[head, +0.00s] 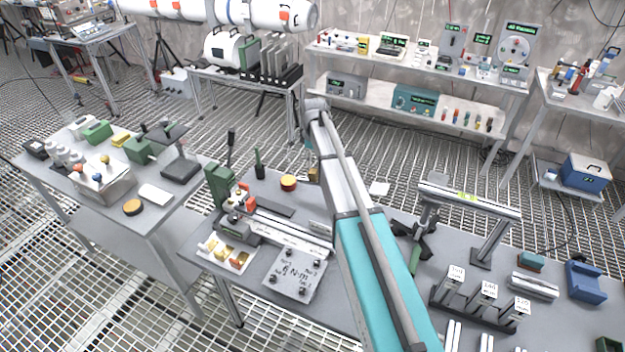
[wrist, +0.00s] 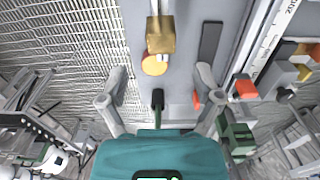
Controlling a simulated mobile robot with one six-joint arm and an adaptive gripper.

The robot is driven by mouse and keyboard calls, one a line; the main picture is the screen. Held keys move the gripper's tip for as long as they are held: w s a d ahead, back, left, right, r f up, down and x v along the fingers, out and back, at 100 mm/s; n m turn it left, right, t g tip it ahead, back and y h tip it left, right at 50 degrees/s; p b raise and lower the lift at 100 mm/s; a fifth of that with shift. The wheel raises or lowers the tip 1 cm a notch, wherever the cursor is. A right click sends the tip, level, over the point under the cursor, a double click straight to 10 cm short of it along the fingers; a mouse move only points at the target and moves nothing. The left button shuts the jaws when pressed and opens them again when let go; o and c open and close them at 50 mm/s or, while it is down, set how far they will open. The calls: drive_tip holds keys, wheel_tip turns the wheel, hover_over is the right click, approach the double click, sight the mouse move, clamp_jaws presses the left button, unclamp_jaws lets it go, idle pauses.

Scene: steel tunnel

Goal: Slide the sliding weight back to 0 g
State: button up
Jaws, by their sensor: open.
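My gripper (wrist: 161,75) is open in the wrist view, with its two fingers wide apart and nothing between them that it grips. In the head view it is mostly hidden at the far end of my arm, above the back of the workbench. A long pale bar (head: 290,238) lies on this bench; the wrist view shows a marked scale (wrist: 268,38) with "200" legible. A brass block (wrist: 160,36) is ahead of the fingers, and in the head view it shows beside my arm (head: 313,174). I cannot tell for sure which piece is the sliding weight.
An orange-topped disc (head: 288,183) and a dark green bottle-shaped thing (head: 259,164) stand near the bench's back edge. A plate marked N·m (head: 295,275) lies in front. A raised beam on a stand (head: 468,196) and a rack of labelled weights (head: 480,300) are to the right.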

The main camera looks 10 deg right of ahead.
sight(313, 170)
drive_tip(key=shift+f+b, duration=3.55)
drive_tip(key=shift+f, duration=0.3)
